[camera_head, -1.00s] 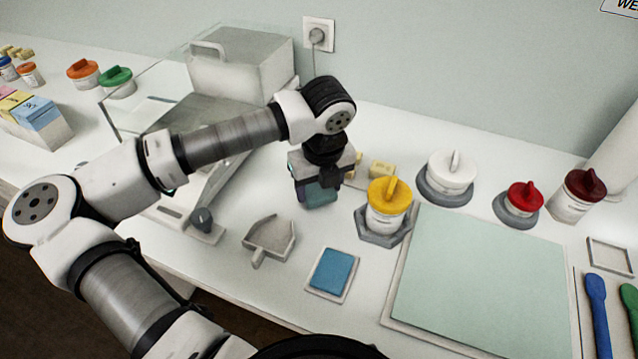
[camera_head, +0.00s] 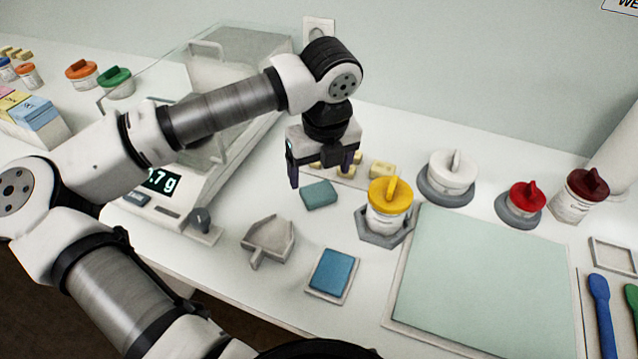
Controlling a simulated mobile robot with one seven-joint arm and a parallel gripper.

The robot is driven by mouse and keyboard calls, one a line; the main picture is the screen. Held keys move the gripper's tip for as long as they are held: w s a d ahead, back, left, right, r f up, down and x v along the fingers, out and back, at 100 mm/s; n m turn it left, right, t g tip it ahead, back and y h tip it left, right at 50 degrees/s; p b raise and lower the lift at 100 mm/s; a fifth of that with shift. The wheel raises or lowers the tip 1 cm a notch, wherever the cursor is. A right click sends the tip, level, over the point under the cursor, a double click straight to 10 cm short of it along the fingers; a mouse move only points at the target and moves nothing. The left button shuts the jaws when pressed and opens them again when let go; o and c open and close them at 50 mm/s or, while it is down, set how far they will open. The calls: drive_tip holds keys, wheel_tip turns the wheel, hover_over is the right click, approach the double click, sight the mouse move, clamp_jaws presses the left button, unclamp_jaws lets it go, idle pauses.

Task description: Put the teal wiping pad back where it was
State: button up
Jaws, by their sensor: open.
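The teal wiping pad (camera_head: 319,195) lies flat on the white counter, left of the yellow-lidded jar and behind the small tray with the blue pad. My gripper (camera_head: 321,178) is above and just behind the teal pad, pointing down. Its two dark fingers are spread, with nothing between them. The fingers look clear of the pad, though the left fingertip is close to its left edge.
A yellow-lidded jar (camera_head: 388,207) stands close on the right. Small yellow blocks (camera_head: 381,170) lie behind. A scoop (camera_head: 268,240) and a blue pad (camera_head: 332,272) are in front. A balance (camera_head: 192,187) stands left, and a pale green mat (camera_head: 483,270) lies right.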

sight(323, 198)
wheel_tip(323, 198, up, 7)
drive_tip(key=shift+s+d+f+b, duration=0.2)
drive_tip(key=shift+s+b, duration=0.15)
drive_tip(key=shift+s, duration=0.1)
idle(1.0)
